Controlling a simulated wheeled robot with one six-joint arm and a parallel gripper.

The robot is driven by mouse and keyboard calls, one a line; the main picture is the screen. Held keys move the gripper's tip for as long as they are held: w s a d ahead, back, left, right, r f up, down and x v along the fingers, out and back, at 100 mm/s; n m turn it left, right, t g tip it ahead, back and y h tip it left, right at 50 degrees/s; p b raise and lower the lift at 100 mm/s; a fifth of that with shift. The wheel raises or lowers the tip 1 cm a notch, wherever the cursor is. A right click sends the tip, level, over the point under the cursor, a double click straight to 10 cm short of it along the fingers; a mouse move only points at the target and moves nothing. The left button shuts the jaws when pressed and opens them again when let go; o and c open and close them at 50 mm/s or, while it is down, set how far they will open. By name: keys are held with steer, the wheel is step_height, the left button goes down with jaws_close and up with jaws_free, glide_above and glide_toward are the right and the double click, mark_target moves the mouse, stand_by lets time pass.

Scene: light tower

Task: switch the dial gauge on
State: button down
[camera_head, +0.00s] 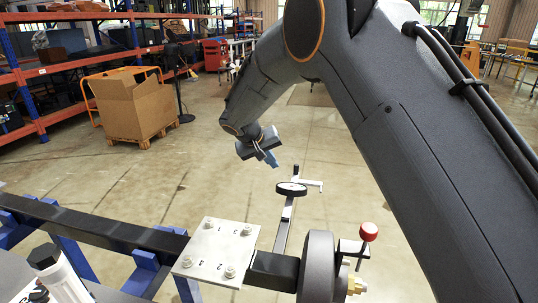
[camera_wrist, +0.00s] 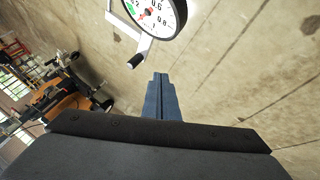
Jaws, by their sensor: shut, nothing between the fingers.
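The dial gauge (camera_wrist: 160,14) shows at the top of the wrist view, cut off by the frame edge, with a white face, black rim, red and green marks. In the head view the gauge (camera_head: 291,189) is seen nearly edge-on as a dark disc on a grey arm. A white bent lever (camera_wrist: 145,42) with a black grip (camera_wrist: 136,60) sticks out beside it; the lever (camera_head: 312,183) also shows in the head view. My gripper (camera_head: 271,158) is shut and empty, above and left of the gauge. Its blue fingers (camera_wrist: 161,98) appear below the grip in the wrist view, apart from it.
A metal plate with bolts (camera_head: 216,252) sits on a dark beam (camera_head: 110,232) in front. A red knob (camera_head: 368,232) and a dark wheel (camera_head: 318,268) stand to the right. A cardboard box (camera_head: 133,103) and shelves are far back. The floor around the gauge is open.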

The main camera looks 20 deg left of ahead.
steer(key=w+d+f+p, duration=0.3)
steer(key=w+d, duration=0.1)
steer(key=shift+w+d+f, duration=0.15)
steer(key=shift+w+f, duration=0.05)
steer(key=shift+d, duration=0.15)
stand_by(0.3)
